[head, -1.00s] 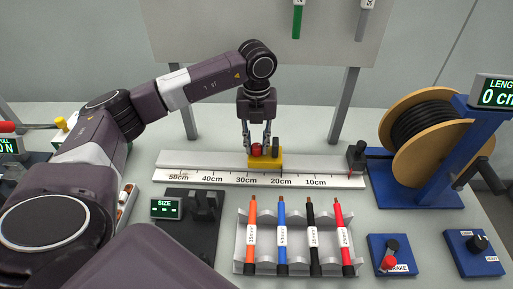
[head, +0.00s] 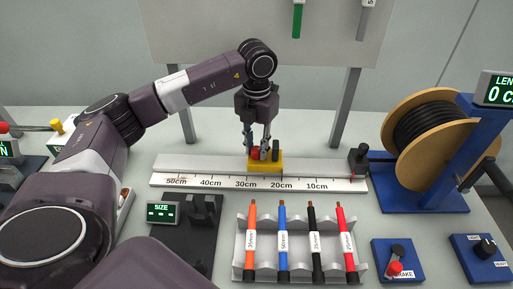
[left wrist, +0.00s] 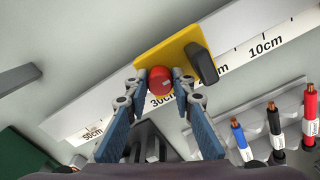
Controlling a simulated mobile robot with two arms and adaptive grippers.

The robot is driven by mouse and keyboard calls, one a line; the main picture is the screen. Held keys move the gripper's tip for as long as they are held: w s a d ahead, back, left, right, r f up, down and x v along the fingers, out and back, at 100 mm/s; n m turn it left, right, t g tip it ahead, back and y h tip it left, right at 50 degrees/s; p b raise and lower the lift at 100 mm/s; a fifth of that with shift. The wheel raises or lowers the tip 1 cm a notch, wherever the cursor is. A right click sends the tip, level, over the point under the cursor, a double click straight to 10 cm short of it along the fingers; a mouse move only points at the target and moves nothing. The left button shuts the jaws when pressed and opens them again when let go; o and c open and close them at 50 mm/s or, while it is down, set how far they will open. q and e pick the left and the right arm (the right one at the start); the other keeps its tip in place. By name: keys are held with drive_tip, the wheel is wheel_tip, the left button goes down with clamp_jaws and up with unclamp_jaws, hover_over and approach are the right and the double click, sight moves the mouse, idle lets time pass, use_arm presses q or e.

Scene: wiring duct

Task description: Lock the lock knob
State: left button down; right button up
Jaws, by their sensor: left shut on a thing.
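The lock knob (left wrist: 160,79) is a red round knob with a pale mark on its face. It sits on a yellow slider block (head: 265,167) on the white measuring rail. A black upright handle (head: 276,154) stands on the same block, right of the knob. My left gripper (head: 257,152) points down from above, its fingers shut on the red knob. In the left wrist view my two blue-grey fingers (left wrist: 160,87) touch the knob on opposite sides. In the head view the fingers partly hide the knob. My right gripper is not in view.
The rail (head: 205,179) carries a centimetre scale; the block sits between 20 and 30 cm. In front are a grey rack (head: 297,273) of coloured cable pieces and a black SIZE device (head: 185,239). A cable spool (head: 428,130) and a brake box (head: 400,275) stand right.

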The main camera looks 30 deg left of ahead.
sight(256, 148)
use_arm(q)
drive_tip(key=shift+r, duration=0.1)
drive_tip(key=c, duration=1.7)
unclamp_jaws()
drive_tip(key=shift+o, duration=0.2)
wheel_tip(256, 148, up, 12)
